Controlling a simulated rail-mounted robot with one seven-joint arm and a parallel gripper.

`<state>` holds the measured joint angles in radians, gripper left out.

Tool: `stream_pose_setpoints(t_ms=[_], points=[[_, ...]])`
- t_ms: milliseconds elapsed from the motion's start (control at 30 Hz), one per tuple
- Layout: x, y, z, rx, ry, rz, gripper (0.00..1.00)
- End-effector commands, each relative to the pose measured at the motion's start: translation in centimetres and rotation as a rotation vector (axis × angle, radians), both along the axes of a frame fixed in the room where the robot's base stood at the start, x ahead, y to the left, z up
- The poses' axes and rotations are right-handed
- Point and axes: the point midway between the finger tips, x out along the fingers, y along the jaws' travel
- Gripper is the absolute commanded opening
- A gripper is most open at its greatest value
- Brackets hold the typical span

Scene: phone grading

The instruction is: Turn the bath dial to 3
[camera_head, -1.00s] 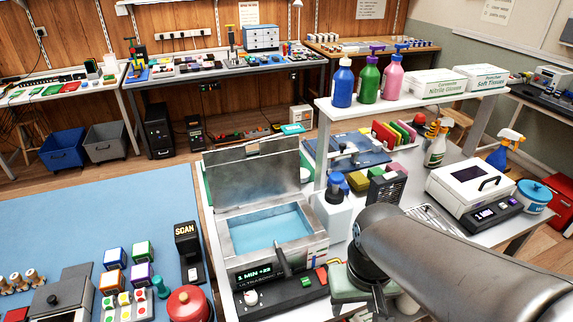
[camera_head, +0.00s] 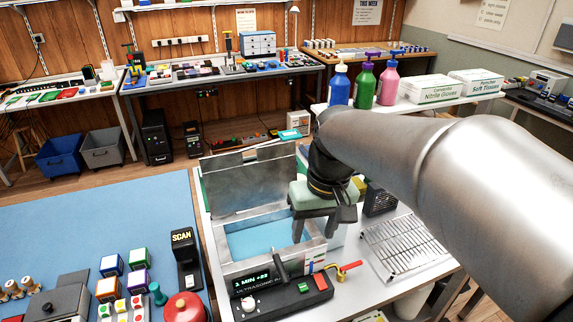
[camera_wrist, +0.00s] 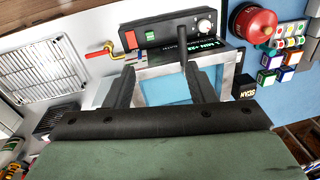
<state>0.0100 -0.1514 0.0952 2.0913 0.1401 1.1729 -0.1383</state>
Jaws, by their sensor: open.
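The ultrasonic bath (camera_head: 235,268) is a metal tank with blue liquid, its lid raised, in the head view. Its dark front panel (camera_head: 293,293) carries a lit display reading about "1 MIN +22". A small pale dial (camera_head: 249,303) sits at the panel's left end; its setting is too small to read. In the wrist view the dial (camera_wrist: 205,26) is at the upper right. My gripper (camera_head: 322,230) is open and empty, pointing down above the bath's right side, apart from the dial. The wrist view shows its two dark fingers (camera_wrist: 160,82) spread with the bath between them.
A dark upright handle (camera_head: 280,263) stands at the bath's front edge, near the panel. A red-handled valve (camera_head: 349,266) and a wire rack (camera_head: 405,245) lie right of it.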

Motion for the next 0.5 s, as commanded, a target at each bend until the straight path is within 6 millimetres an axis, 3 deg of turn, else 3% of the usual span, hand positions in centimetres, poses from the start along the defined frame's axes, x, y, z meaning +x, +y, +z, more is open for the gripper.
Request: stream_pose_setpoints(t_ms=[200,500], points=[[2.5,1.5,2.0,0.035,0.001,0.046,0.50],[3.6,2.2,3.0,0.054,0.002,0.070,0.50]])
